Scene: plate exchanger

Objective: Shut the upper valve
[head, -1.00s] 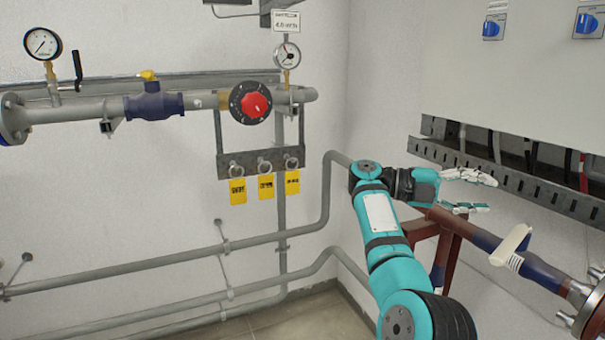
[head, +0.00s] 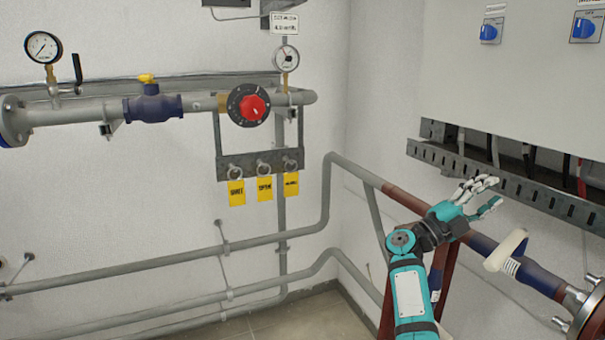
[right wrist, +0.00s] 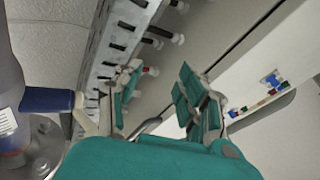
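A blue valve body with a yellow top (head: 147,100) sits on the upper grey pipe at the left in the head view. A round dark dial with a red knob (head: 252,107) is further right on that pipe. A valve with a cream handle (head: 507,250) is on the lower red-brown and blue pipe at the right. My right gripper (head: 493,192) is open and empty, above and left of the cream handle and apart from it. In the right wrist view its fingers (right wrist: 160,92) are spread, with the cream handle (right wrist: 92,118) beside them at the left. My left gripper is out of view.
A perforated metal cable tray (head: 500,175) with cables runs above the right gripper, under a pale cabinet (head: 520,90) with blue switches. Yellow tags (head: 264,189) hang on hooks under the dial. Grey pipes (head: 150,258) run low along the left wall.

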